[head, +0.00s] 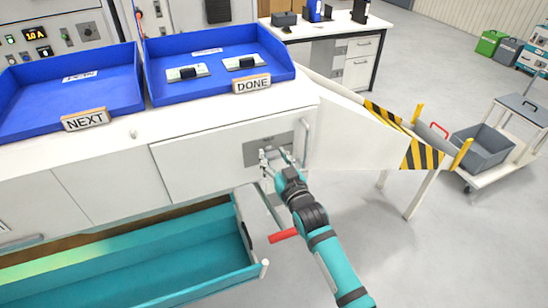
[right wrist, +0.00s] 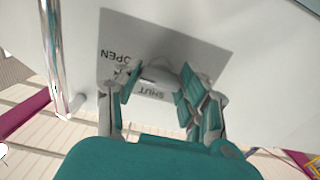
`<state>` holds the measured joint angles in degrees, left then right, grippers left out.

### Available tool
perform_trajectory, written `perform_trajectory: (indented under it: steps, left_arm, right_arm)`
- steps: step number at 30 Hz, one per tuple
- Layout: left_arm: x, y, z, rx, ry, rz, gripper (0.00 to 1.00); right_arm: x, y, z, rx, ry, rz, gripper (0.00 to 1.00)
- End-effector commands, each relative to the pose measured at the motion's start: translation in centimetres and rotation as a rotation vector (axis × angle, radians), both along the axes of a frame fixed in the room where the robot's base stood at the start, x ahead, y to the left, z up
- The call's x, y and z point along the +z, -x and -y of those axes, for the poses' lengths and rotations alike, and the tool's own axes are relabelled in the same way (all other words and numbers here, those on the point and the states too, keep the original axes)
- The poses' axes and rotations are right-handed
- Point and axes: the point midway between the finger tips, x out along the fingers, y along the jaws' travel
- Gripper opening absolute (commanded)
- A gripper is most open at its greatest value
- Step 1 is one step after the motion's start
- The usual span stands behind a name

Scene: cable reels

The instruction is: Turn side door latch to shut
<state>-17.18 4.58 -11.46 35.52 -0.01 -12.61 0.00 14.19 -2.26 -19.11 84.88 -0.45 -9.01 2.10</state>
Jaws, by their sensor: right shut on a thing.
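The side door (head: 205,162) is a white panel below the blue trays, with a grey latch plate (head: 254,152) near its right end. In the right wrist view the plate (right wrist: 117,30) carries the words OPEN and SHUT, seen upside down. The latch (right wrist: 158,74) is a small pale knob on the plate, partly hidden by my fingers. My right gripper (right wrist: 158,86) has its teal fingers on either side of the latch and is shut on it. In the head view this gripper (head: 272,160) is at the plate. My left gripper is not in view.
A metal bar handle (head: 305,140) stands just right of the plate. A teal trough (head: 130,262) and a red-handled lever (head: 284,236) lie below. A striped yellow-black guard (head: 405,135) juts out at right. Blue trays marked NEXT (head: 30,105) and DONE (head: 165,85) sit above.

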Motion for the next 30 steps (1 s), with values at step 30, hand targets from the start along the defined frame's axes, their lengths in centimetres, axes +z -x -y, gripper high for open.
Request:
perform_trajectory:
  steps: [30]
  left_arm:
    - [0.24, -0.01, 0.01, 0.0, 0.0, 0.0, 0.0]
  right_arm:
    - [-0.07, -0.01, 0.02, 0.0, 0.775, 0.266, 0.09]
